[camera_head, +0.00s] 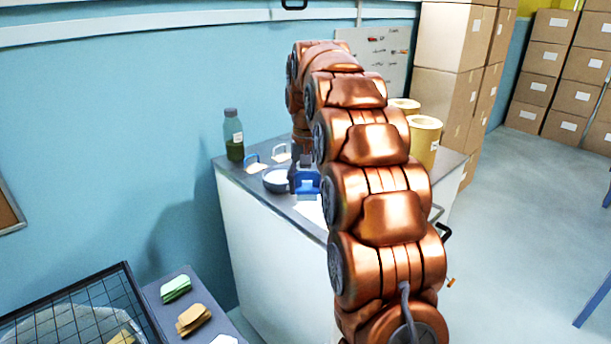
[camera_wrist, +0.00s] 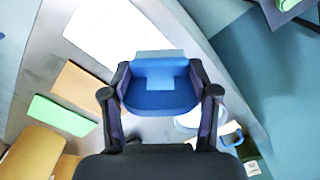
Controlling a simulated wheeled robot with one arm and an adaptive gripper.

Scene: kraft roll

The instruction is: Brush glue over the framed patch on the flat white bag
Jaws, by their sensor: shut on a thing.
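My gripper (camera_wrist: 160,93) is shut on a blue block-like thing, apparently the brush (camera_wrist: 160,100), with a paler blue part at its front. The brush also shows in the head view (camera_head: 307,187), above the worktop beside the bowl. Its bristles are hidden. The flat white bag (camera_wrist: 115,32) lies on the grey worktop, ahead and to the left of the brush in the wrist view. In the head view only a sliver of the bag (camera_head: 312,213) shows beside my arm. I cannot make out the framed patch. A bowl (camera_head: 276,180) stands left of the brush.
Tan (camera_wrist: 77,85) and green (camera_wrist: 62,115) flat pieces lie near the bag. Yellowish rolls (camera_head: 424,140) stand at the right. The worktop's edge (camera_head: 270,206) is close.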

